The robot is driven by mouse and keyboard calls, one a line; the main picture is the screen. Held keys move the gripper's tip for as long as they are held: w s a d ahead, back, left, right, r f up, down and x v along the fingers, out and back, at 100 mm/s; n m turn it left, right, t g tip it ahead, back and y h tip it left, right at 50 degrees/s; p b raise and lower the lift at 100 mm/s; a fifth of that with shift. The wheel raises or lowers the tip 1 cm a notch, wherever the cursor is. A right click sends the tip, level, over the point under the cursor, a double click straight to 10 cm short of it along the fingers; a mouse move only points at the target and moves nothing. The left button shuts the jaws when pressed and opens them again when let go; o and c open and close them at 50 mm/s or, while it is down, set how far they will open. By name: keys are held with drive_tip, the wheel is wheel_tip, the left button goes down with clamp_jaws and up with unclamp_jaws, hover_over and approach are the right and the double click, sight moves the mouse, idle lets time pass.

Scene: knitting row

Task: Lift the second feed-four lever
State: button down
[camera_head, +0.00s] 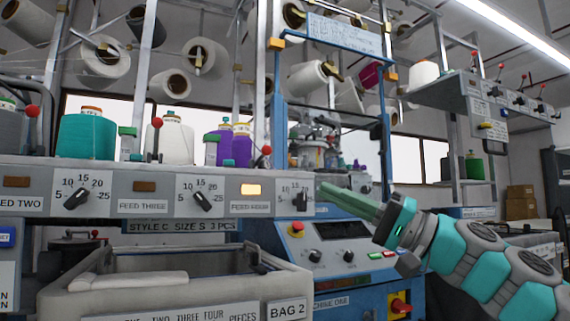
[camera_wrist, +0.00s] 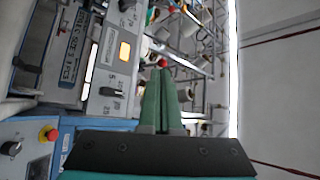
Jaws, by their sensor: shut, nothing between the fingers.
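The FEED FOUR panel (camera_head: 250,208) is on the near grey rail, with a lit amber lamp (camera_head: 251,190) above its label. A red-balled lever (camera_head: 266,150) stands on the rail's top edge by this panel. In the wrist view, a red ball (camera_wrist: 163,62) shows just beyond my fingertips; I cannot tell whether they touch it. My gripper (camera_head: 324,188) has long green fingers, shut and empty, pointing left toward the rail's right end. The fingers also show in the wrist view (camera_wrist: 160,72). I cannot tell which lever counts as the second.
A dial (camera_head: 301,198) sits at the rail's right end. A blue-framed machine (camera_head: 345,255) with a screen stands below my gripper. Yarn cones (camera_head: 238,145) stand behind the rail. Another rail (camera_head: 495,100) with several red-balled levers is at upper right. A bin (camera_head: 180,285) is below left.

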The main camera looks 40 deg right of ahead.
sight(271, 151)
drive_tip(key=d, duration=0.1)
drive_tip(key=s+d+m+t, duration=0.1)
drive_tip(key=d, duration=0.1)
drive_tip(key=shift+d, duration=0.1)
drive_tip(key=p+x, duration=0.1)
drive_tip(key=x, duration=1.3)
drive_tip(key=shift+p, duration=0.4)
drive_tip(key=shift+r+h, duration=0.2)
drive_tip(key=shift+h, duration=0.1)
